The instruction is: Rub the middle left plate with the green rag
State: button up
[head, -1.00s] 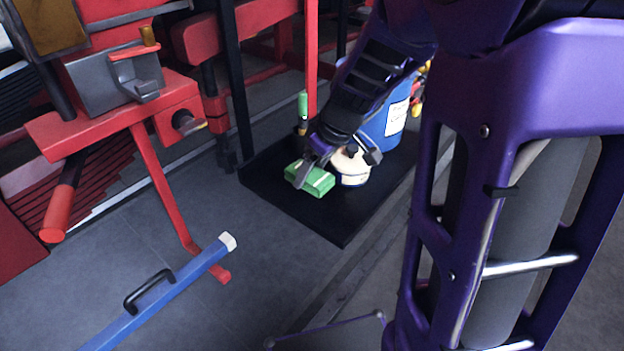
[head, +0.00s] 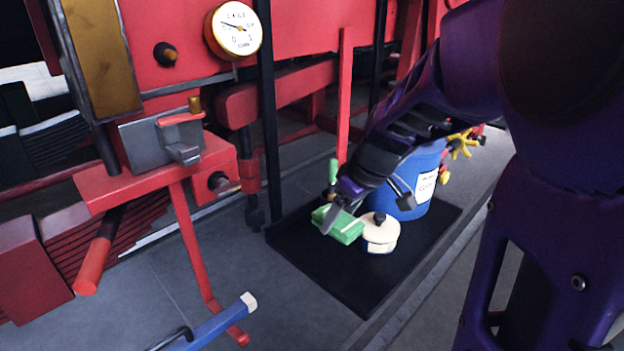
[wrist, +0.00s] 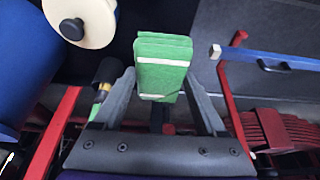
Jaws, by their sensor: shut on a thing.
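My gripper (head: 338,212) is shut on the green rag (head: 340,226), a folded block with white stripes. It holds the rag over the black tray, beside a cream lidded pot. Whether the rag is clear of the tray is hard to tell. In the wrist view the rag (wrist: 163,68) sits between the two grey fingers (wrist: 160,100). A brown-gold plate (head: 100,50) is on the red machine at the upper left of the head view, far from my gripper. I cannot tell whether it is the middle left plate.
The black tray (head: 345,285) holds the cream pot (head: 381,230) and a blue labelled drum (head: 412,190). A round gauge (head: 236,30), a grey vise-like block (head: 150,140) and a red bench (head: 120,182) stand left. A blue bar (head: 220,325) lies at the front. Grey floor is open between.

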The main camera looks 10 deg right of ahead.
jog(key=f+m, duration=0.2)
jog(key=f+m+h, duration=0.1)
jog(key=f, duration=0.1)
jog(key=w+f+m+h, duration=0.1)
jog(key=f+m, duration=0.1)
jog(key=shift+f+m+t, duration=0.1)
jog(key=shift+m+t, duration=0.2)
jog(key=shift+w+a+f+m+h, duration=0.15)
jog(key=shift+f+m+h, duration=0.25)
jog(key=shift+f+m, duration=0.4)
jog(key=shift+a+r, duration=0.1)
